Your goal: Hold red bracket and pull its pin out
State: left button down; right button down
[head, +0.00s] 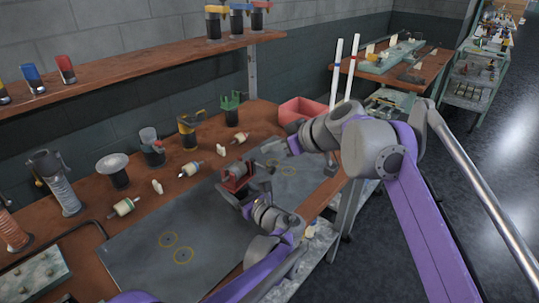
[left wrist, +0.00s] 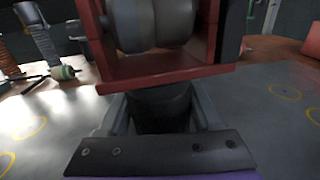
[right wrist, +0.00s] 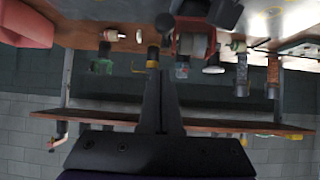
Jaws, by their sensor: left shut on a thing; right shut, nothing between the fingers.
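The red bracket (head: 230,184) is a U-shaped frame on a dark post, with grey rollers between its walls. In the left wrist view the bracket (left wrist: 165,72) fills the top middle. My left gripper (left wrist: 160,112) is shut on the post under it. A dark part (left wrist: 236,20) sits at the bracket's right side; I cannot tell whether it is the pin. My right gripper (head: 290,145) is shut and empty, to the right of the bracket and apart from it. In the right wrist view the bracket (right wrist: 174,44) shows beyond the fingertips, to their right.
A dark mat (head: 150,240) with yellow circles covers the bench front. A red bin (head: 300,109) is at the back right. A shelf (head: 130,62) runs along the wall.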

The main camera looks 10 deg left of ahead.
jog(key=v, duration=0.7)
pick_arm(q)
grip_release()
jog(key=shift+d, duration=0.1)
